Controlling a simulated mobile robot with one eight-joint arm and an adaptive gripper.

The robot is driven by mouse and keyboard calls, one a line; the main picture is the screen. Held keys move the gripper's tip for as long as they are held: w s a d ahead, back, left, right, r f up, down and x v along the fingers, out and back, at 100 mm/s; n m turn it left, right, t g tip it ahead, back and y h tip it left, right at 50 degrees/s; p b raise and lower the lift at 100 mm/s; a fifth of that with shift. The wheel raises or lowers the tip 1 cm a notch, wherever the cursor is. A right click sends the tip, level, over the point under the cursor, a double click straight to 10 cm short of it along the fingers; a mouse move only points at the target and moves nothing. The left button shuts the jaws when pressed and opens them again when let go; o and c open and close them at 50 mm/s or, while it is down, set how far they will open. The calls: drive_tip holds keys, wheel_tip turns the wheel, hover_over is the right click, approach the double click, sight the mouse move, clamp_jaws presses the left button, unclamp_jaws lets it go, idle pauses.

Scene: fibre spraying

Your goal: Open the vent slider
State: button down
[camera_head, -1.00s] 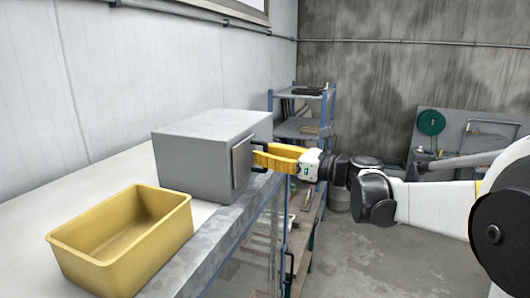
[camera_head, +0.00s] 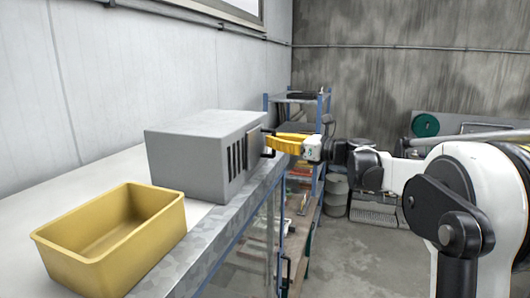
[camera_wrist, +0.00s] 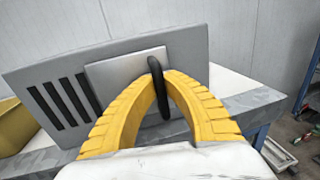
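A grey box (camera_head: 185,160) stands on the bench in the head view. Several dark vertical vent slots (camera_head: 237,160) show uncovered on its front. The flat slider plate (camera_wrist: 120,70) sits to the right of the slots in the wrist view, at the right part of the box's face. Its black loop handle (camera_wrist: 160,92) stands between the yellow fingertips of my gripper (camera_head: 271,143). The fingers close in on the handle from both sides and look shut on it. The fingers hide part of the plate and the box's lower front.
A yellow bin (camera_head: 110,240) stands on the bench (camera_head: 195,248), nearer the camera than the box. A blue-framed shelf rack (camera_head: 296,99) stands behind my gripper. The floor to the right of the bench is mostly clear.

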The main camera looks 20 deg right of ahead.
drive_tip(key=shift+w+d+f, duration=0.15)
drive_tip(key=shift+w+d, duration=0.05)
drive_tip(key=shift+d, duration=0.05)
drive_tip(key=c, duration=1.5)
unclamp_jaws()
drive_tip(key=shift+d, duration=0.1)
drive_tip(key=shift+o, duration=0.2)
drive_tip(key=shift+s, duration=0.15)
drive_tip(key=v, duration=1.2)
